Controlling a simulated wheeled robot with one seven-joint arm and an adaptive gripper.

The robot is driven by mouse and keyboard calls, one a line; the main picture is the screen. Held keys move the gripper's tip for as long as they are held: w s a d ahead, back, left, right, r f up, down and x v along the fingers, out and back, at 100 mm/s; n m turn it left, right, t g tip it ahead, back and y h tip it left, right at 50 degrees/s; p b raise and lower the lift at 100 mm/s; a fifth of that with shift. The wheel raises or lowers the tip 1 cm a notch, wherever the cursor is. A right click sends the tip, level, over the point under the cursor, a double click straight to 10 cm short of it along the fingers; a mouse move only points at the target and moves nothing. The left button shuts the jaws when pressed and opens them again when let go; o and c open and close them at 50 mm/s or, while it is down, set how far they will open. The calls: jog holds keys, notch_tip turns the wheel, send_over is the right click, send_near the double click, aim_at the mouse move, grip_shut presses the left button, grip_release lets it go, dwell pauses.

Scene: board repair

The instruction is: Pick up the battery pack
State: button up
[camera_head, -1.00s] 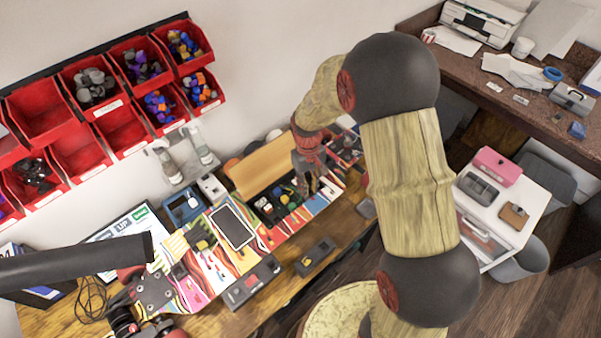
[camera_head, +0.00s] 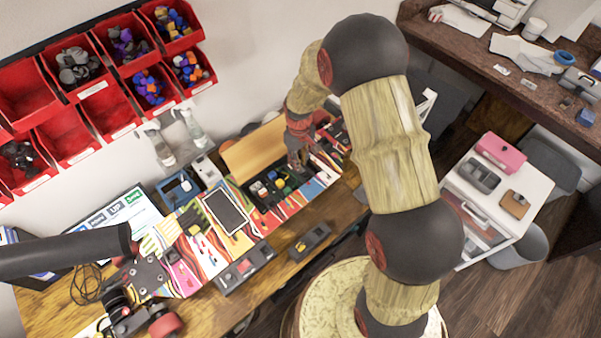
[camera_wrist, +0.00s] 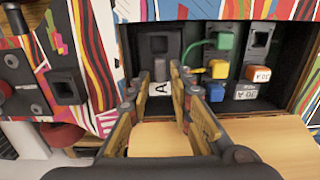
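My gripper (camera_head: 298,160) is over the back edge of an open tray (camera_head: 252,200) on the workbench, beside a raised tan lid. In the wrist view my gripper (camera_wrist: 160,74) is open, with a gap between its fingertips. A black block (camera_wrist: 158,46) lies in the tray beyond the fingertips, with a white label marked A showing between the fingers. I cannot tell whether they touch. Beside it are a green piece (camera_wrist: 220,41), a yellow piece (camera_wrist: 218,69) and an orange piece (camera_wrist: 258,73). I cannot tell for sure which thing is the battery pack.
The tan lid (camera_head: 252,153) stands behind the tray. Red bins (camera_head: 68,137) hang on the wall. A white cabinet (camera_head: 515,190) stands right.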

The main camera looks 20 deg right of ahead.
notch_tip(320, 180, down, 2)
jog(key=shift+f, duration=0.1)
jog(key=shift+c, duration=0.3)
jog(key=c, duration=0.4)
grip_shut()
